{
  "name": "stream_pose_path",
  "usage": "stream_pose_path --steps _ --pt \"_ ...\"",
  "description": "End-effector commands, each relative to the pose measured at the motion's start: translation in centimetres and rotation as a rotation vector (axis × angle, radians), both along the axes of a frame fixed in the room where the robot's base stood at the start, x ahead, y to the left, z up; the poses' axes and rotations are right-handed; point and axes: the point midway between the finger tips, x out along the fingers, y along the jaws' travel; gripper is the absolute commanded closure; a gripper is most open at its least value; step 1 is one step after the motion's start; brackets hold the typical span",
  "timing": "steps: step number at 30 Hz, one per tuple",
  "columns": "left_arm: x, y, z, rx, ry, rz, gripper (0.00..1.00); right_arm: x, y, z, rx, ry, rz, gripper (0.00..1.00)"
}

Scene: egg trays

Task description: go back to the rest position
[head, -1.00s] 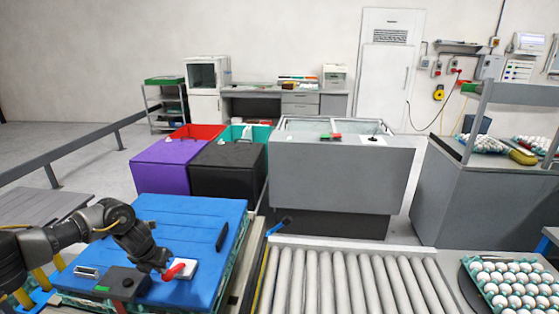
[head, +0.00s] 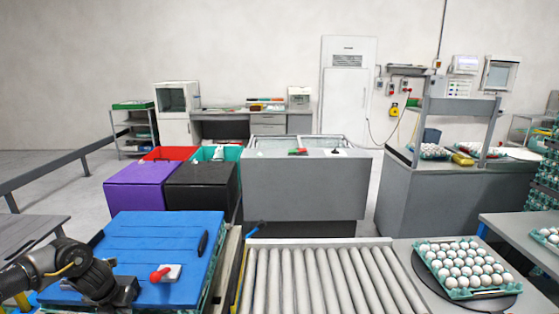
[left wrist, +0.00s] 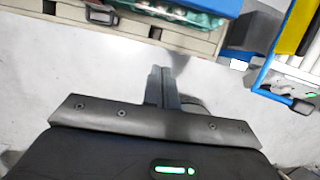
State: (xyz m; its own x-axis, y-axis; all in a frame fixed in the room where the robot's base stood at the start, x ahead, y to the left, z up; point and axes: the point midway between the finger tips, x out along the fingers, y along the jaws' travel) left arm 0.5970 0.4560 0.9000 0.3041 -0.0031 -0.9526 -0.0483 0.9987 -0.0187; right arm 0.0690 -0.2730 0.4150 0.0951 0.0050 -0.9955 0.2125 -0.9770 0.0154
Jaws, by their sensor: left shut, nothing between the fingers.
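My left gripper (head: 126,294) shows at the lower left of the head view, low beside the near edge of a blue lid or board (head: 160,240). In the left wrist view its two fingers (left wrist: 161,76) lie together, shut and empty, above a pale grey floor (left wrist: 90,75). My right gripper is in neither view.
A red-knobbed white device (head: 166,274) sits on the blue board. A roller conveyor (head: 315,280) runs to its right, with an egg tray (head: 452,293) beyond. Purple (head: 140,188) and black (head: 200,187) bins and a grey cabinet (head: 305,190) stand behind.

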Motion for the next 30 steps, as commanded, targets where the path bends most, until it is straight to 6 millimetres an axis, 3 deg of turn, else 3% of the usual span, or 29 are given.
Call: stream_pose_path --steps 11,17,20,23,26,30 --pt "1.8 -6.8 -5.8 -0.204 -0.016 0.177 1.00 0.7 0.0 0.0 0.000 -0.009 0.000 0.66" --pt "1.6 -11.4 -11.1 -0.389 -0.005 0.391 1.00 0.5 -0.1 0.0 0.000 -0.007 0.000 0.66" --pt "0.7 -14.2 -14.9 -0.509 0.018 0.559 1.00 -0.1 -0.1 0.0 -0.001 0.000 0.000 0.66" --pt "-1.6 -17.0 -20.4 -0.653 0.063 0.815 1.00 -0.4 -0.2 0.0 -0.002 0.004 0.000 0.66" --pt "-5.8 -18.9 -26.8 -0.786 0.118 1.151 1.00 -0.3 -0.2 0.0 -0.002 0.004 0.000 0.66" --pt "-13.8 -19.5 -34.8 -0.871 0.174 1.600 1.00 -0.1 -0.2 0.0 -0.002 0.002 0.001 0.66"
